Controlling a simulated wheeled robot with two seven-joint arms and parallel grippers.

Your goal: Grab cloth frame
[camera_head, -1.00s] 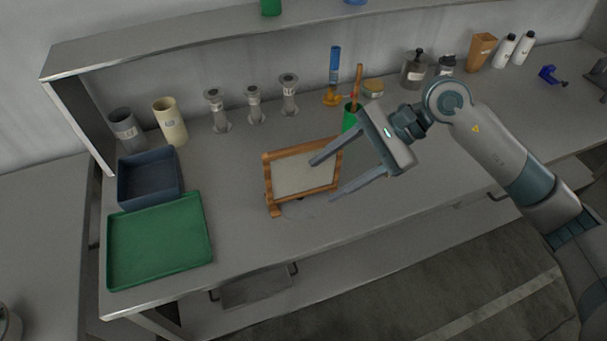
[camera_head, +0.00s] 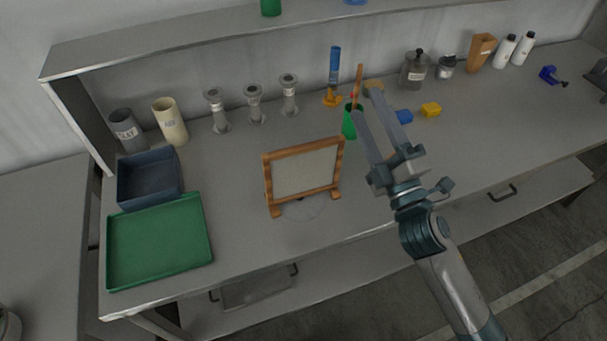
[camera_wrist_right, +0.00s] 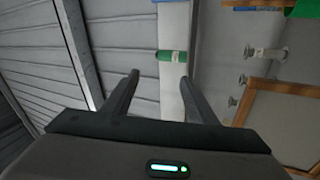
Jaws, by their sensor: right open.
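The cloth frame (camera_head: 304,174) has a wooden border around a pale cloth panel and stands upright, leaning a little, on the grey bench. It also shows at the right edge of the right wrist view (camera_wrist_right: 283,122), partly cut off. My right gripper (camera_head: 366,101) is open and empty to the right of the frame, its fingers pointing up toward the back of the bench. Its fingers also show in the right wrist view (camera_wrist_right: 158,82), with nothing between them. My left gripper is not in view.
A green cup (camera_head: 349,124) with sticks stands close to my right fingers. Blue and yellow blocks (camera_head: 431,110) lie right of it. A green tray (camera_head: 160,241) and a dark blue bin (camera_head: 149,178) are at left. Free bench lies around the frame.

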